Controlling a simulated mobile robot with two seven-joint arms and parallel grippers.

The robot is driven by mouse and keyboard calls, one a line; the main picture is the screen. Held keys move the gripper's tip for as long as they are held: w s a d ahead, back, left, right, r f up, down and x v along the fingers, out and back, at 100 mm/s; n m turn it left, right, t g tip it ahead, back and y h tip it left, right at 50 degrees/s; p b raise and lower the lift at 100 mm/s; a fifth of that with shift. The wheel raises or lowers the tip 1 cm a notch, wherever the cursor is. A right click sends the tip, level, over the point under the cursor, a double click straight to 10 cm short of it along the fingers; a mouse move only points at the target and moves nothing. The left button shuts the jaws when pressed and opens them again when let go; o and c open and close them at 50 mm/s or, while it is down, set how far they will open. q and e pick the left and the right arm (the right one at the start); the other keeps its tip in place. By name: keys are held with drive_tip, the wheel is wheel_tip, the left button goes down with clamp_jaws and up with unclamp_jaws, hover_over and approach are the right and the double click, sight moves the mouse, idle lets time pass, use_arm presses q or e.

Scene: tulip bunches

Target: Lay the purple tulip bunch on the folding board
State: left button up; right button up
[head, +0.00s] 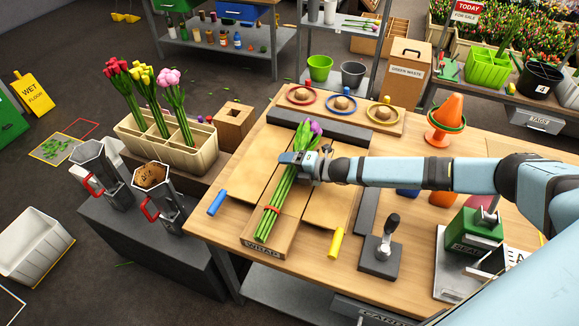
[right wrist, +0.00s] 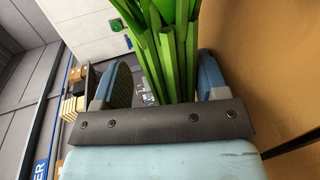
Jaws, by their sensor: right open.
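The purple tulip bunch (head: 281,194) lies lengthwise on the brown folding board (head: 328,206), with its purple heads (head: 316,127) at the far end and a red band around the stems near the front. My right gripper (head: 292,158) is at the bunch just below the heads and partly hides it. In the right wrist view the right gripper (right wrist: 163,82) is open, with one finger on each side of the green stems (right wrist: 170,45). Contact with the fingers is not clear. My left gripper is not in view.
A blue roll (head: 216,202) and a yellow roll (head: 336,243) flank the board. A lever tool (head: 381,250) stands to its right. A cream crate (head: 188,148) at left holds red, yellow and pink bunches. An orange cone (head: 449,115) stands at the back right.

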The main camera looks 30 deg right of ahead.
drive_tip(key=b+v, duration=0.1)
drive_tip(key=v, duration=1.1)
drive_tip(key=shift+s+d+f, duration=0.1)
drive_tip(key=shift+s+d, duration=0.1)
drive_tip(key=shift+d, duration=0.05)
drive_tip(key=shift+s+d+r, duration=0.35)
drive_tip(key=shift+s, duration=0.1)
